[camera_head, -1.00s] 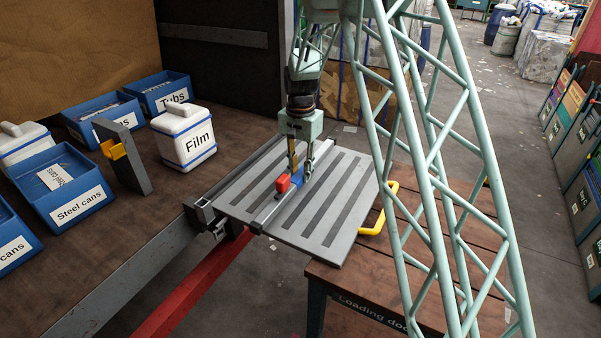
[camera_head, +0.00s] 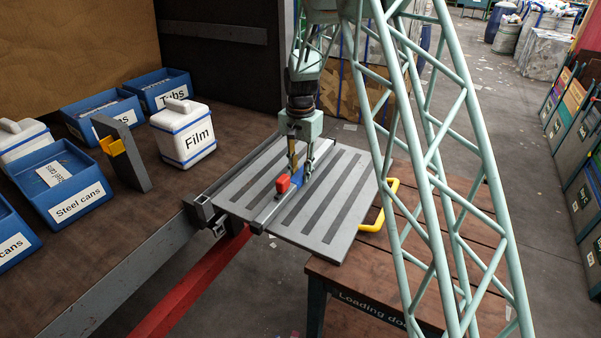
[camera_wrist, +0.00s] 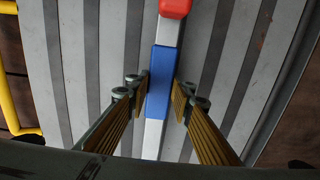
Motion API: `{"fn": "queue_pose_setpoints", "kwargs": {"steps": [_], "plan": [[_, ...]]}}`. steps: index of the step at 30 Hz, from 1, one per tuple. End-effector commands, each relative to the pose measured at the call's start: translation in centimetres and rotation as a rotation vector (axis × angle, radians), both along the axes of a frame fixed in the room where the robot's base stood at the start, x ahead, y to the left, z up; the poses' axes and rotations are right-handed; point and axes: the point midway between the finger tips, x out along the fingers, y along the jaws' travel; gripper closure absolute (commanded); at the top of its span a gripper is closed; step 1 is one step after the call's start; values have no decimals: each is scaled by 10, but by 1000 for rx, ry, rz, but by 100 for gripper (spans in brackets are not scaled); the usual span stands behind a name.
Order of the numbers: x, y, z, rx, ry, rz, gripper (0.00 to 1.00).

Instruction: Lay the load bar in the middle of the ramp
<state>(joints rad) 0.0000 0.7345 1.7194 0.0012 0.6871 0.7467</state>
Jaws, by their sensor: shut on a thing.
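The load bar is a silver bar with a blue middle grip (camera_wrist: 160,85) and a red end (camera_wrist: 175,8). In the head view its red end (camera_head: 283,184) shows over the ramp, and the bar runs along the ramp's dark strips, near the middle of its width. My gripper (camera_head: 299,180) points down and is shut on the blue grip, with one finger on each side in the wrist view (camera_wrist: 158,88). The grey ramp (camera_head: 338,222) has dark strips and a yellow handle. I cannot tell whether the bar touches it.
The ramp's left edge meets a brown deck (camera_head: 150,215) with blue bins (camera_head: 65,180), a white Film box (camera_head: 184,135) and a grey bracket (camera_head: 124,155). A wooden loading dock (camera_head: 430,220) lies under its right side. A red beam (camera_head: 195,285) runs below.

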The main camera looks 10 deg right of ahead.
Motion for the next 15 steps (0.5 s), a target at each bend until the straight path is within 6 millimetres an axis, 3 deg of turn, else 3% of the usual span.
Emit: {"fn": "queue_pose_setpoints", "kwargs": {"steps": [7, 8, 13, 15], "plan": [[1, 0, -3, 0, -1, 0, 100], [1, 0, -3, 0, -1, 0, 78], [0, 0, -3, 0, -1, 0, 63], [0, 0, -3, 0, -1, 0, 63]]}}
